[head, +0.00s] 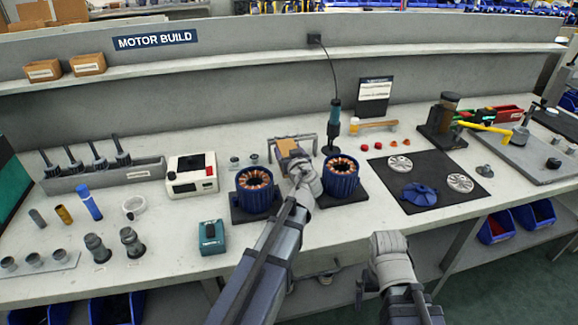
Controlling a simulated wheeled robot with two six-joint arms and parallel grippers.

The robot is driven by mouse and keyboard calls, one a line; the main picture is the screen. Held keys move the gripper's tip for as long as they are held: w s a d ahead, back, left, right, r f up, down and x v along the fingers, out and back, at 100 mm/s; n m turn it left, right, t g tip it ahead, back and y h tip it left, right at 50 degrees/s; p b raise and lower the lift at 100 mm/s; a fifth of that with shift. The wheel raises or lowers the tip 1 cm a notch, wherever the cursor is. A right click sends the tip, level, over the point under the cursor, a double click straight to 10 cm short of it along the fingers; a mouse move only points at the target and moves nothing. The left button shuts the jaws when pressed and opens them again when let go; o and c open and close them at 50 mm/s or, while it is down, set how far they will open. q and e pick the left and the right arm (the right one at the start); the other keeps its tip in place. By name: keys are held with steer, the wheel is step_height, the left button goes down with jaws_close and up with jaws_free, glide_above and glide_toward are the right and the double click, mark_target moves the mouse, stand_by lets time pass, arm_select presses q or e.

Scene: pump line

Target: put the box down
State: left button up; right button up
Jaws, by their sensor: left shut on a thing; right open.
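A small brown box (287,146) shows just beyond my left gripper (297,161), above the middle of the workbench (225,137). The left gripper is shut on it, and the fingers hide its near side. The box is in front of a low grey frame (307,138), between two blue motor housings with copper windings, the left one (255,191) and the right one (341,177). I cannot tell whether the box touches the bench or frame. My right gripper (389,243) is open and empty, in front of the bench's front edge.
Two brown boxes, one (43,70) and another (87,63), sit on the shelf (200,59). A teal box (212,237) stands near the front edge. A dark mat (425,182) holds metal discs and a blue part. A blue-grey screwdriver (333,125) hangs behind the right motor.

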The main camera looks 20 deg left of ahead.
arm_select(q)
steer(key=shift+f+b, duration=1.8)
steer(key=shift+b, duration=0.05)
steer(key=shift+f, duration=0.1)
steer(key=shift+f, duration=0.15)
steer(key=o, duration=1.5)
steer(key=shift+r, duration=0.2)
steer(key=shift+s+d+r, duration=0.1)
steer(key=shift+s+r, duration=0.05)
steer(key=p+v, duration=0.2)
steer(key=v, duration=0.9)
steer(key=shift+s+d, duration=0.2)
steer(key=shift+s, duration=0.1)
